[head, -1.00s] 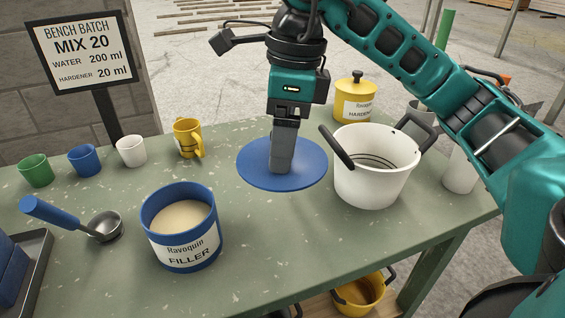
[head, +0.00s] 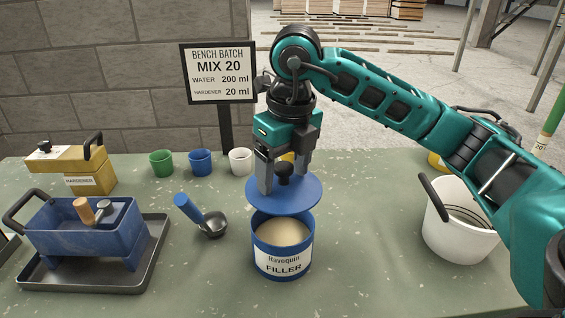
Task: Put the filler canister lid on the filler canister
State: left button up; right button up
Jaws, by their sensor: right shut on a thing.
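The filler canister (head: 282,257) is a blue open tub with a "Ravoquin FILLER" label and pale powder inside, standing on the green table in the middle of the head view. The filler canister lid (head: 290,199) is a flat blue disc with a dark knob. My right gripper (head: 282,184) is shut on the lid's knob and holds the lid roughly level. In the picture the lid shows just above and behind the canister's opening, and the powder is still visible below it. The exact gap between lid and rim is hard to tell. My left gripper is not in view.
A blue-handled scoop (head: 205,219) lies left of the canister. A white pot (head: 459,227) stands to the right. Green, blue and white cups (head: 200,162) stand behind. A blue caddy (head: 84,232) sits on a dark tray (head: 150,262) at left.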

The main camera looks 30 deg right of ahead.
jog(key=shift+w+a+f, duration=0.1)
jog(key=shift+f, duration=0.15)
jog(key=shift+f+b, duration=0.8)
jog(key=shift+f, duration=0.05)
notch_tip(320, 180, down, 4)
jog(key=b, duration=0.3)
jog(key=shift+f, duration=0.2)
jog(key=shift+f+b, duration=0.1)
jog(key=shift+b, duration=0.25)
jog(key=shift+f+b, duration=0.5)
jog(key=shift+f, duration=0.1)
